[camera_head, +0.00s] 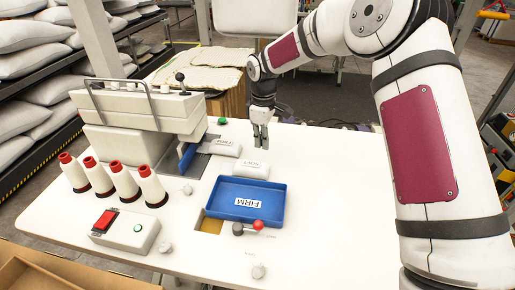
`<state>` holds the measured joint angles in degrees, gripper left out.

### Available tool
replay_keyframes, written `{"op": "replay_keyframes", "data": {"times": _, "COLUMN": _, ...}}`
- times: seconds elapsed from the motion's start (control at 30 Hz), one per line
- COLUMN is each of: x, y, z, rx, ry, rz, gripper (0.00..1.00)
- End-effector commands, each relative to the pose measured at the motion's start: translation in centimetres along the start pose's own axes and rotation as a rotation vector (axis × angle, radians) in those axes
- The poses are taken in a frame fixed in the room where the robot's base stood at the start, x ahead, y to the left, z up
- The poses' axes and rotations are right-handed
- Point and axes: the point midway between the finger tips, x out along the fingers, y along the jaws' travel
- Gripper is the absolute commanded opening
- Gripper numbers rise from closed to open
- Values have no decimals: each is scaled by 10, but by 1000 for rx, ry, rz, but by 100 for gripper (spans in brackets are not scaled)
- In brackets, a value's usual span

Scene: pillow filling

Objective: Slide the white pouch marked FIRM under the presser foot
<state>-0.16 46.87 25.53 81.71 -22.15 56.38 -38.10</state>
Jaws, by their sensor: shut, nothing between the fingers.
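My gripper (261,144) points down, shut and empty, just behind this second pouch and to the right of the first one. It appears apart from both. The presser foot is hidden or too small to make out under the machine head.
A blue tray (268,211) labelled FIRM stands mid-table, with a red-knobbed lever (258,225) at its front. Thread cones (124,182) and a red switch box (104,220) stand at left. The white table (330,190) is clear at right.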

Motion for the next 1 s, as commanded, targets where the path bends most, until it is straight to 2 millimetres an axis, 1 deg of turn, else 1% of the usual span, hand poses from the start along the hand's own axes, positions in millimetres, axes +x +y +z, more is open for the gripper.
{"op": "replay_keyframes", "data": {"times": 0.03, "x": -11, "y": 1, "z": 0, "rx": 0, "ry": 2, "rz": 4, "gripper": 0}}
{"op": "replay_keyframes", "data": {"times": 0.3, "x": -58, "y": 1, "z": -2, "rx": 2, "ry": 3, "rz": 4, "gripper": 0}}
{"op": "replay_keyframes", "data": {"times": 0.4, "x": -64, "y": -1, "z": -21, "rx": 43, "ry": 30, "rz": 10, "gripper": 0}}
{"op": "replay_keyframes", "data": {"times": 0.7, "x": -89, "y": -9, "z": -66, "rx": 161, "ry": 102, "rz": 20, "gripper": 0}}
{"op": "replay_keyframes", "data": {"times": 0.8, "x": -97, "y": -12, "z": -79, "rx": 192, "ry": 123, "rz": 21, "gripper": 0}}
{"op": "replay_keyframes", "data": {"times": 1.0, "x": -107, "y": -17, "z": -94, "rx": 235, "ry": 151, "rz": 19, "gripper": 0}}
